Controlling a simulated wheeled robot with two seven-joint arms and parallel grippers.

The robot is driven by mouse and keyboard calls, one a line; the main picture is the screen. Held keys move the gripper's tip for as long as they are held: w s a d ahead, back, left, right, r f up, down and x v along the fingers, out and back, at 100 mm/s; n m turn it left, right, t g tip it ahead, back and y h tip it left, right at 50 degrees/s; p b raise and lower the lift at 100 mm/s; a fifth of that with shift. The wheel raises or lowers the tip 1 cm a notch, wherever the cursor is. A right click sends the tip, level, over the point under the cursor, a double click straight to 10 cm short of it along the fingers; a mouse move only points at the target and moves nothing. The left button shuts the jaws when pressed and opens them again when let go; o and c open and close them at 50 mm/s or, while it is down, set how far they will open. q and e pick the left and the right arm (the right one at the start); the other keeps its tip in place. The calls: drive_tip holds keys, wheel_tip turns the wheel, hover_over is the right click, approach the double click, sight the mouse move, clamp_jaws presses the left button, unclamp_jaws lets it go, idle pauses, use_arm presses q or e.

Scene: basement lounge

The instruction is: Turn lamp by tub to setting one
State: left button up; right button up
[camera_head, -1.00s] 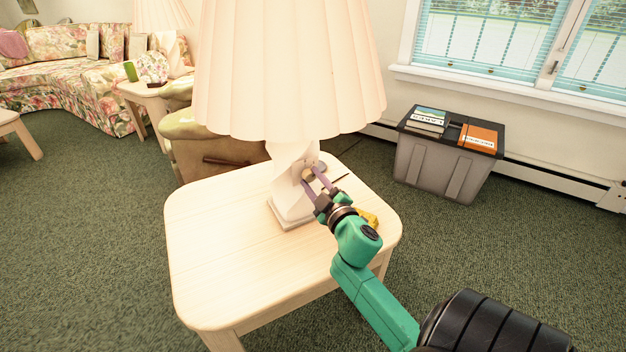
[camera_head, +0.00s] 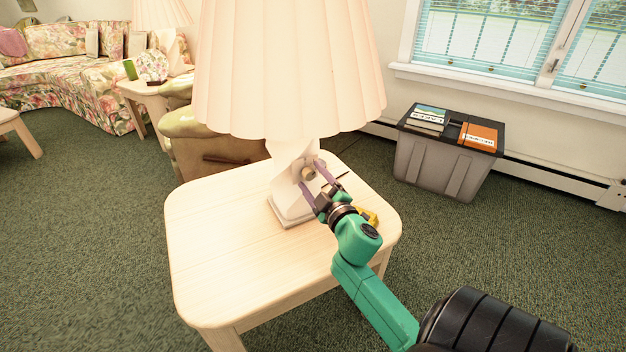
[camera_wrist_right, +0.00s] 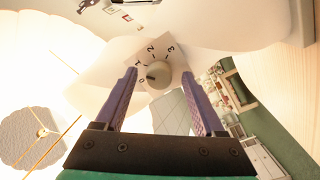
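The lamp has a pleated cream shade (camera_head: 288,70) and a twisted white base (camera_head: 285,190) standing on a pale wooden side table (camera_head: 225,265). A round knob (camera_wrist_right: 158,73) sits on a dial plate marked 0, 1, 2 and 3; it also shows on the base in the head view (camera_head: 308,173). A small dark mark on the knob seems to face the 0. My right gripper (camera_head: 312,173) is open, its purple fingers on either side of the knob, with gaps visible in the wrist view (camera_wrist_right: 158,75). My left gripper is not in view.
A grey tub (camera_head: 440,168) with a dark lid stands right of the table under the window, with books (camera_head: 478,136) on top. A yellow object (camera_head: 368,217) lies on the table beside my right wrist. An armchair (camera_head: 215,155) stands behind the table.

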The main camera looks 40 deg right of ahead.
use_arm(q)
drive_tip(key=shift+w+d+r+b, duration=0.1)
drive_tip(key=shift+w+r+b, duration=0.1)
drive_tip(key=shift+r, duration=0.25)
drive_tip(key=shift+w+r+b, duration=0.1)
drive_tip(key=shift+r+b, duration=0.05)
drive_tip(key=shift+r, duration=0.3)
use_arm(e)
drive_tip(key=v, duration=1.4)
drive_tip(key=shift+s, duration=0.25)
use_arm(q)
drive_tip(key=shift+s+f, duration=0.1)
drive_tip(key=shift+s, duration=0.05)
use_arm(e)
drive_tip(key=shift+f, duration=0.1)
